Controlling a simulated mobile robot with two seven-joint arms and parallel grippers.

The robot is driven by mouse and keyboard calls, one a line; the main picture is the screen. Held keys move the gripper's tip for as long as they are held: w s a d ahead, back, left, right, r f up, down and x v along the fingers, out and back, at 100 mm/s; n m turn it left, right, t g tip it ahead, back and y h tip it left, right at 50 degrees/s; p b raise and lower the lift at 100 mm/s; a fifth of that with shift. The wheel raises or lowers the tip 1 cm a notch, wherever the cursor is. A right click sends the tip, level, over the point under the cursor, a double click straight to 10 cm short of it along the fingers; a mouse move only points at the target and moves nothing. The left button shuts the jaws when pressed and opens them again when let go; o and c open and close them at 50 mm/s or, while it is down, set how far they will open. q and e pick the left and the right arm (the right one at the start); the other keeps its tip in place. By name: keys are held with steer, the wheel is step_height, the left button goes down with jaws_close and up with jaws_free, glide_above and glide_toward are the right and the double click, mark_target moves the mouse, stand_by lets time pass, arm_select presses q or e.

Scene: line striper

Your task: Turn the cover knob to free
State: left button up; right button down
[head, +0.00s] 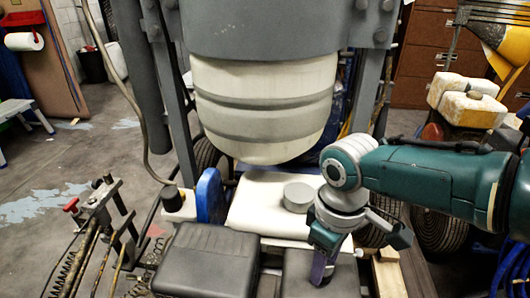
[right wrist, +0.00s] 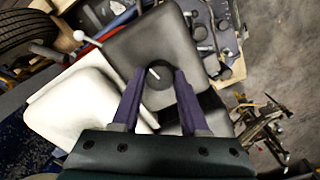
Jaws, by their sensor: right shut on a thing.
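My right gripper (head: 321,274) comes down onto a dark grey box-shaped cover (head: 296,284) at the bottom of the head view. In the right wrist view, the cover (right wrist: 135,48) carries a round black knob (right wrist: 157,76) with a short white pointer line that lies slanted. The purple fingers of my right gripper (right wrist: 158,78) stand on both sides of the knob and are shut on it. In the head view the fingers and arm hide the knob. My left gripper is not in view.
A second dark box (head: 210,262) stands beside the cover on the left. A white tank with a grey round cap (head: 298,196) lies behind, under a large hanging pale drum (head: 265,105). Levers and springs (head: 95,225) stand at left. Open floor (head: 60,165) lies further left.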

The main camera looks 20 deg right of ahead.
steer(key=shift+m, duration=0.9)
steer(key=shift+p, duration=0.3)
steer(key=shift+c, duration=2.1)
jaws_free()
step_height(320, 180, up, 10)
steer(key=p, duration=0.6)
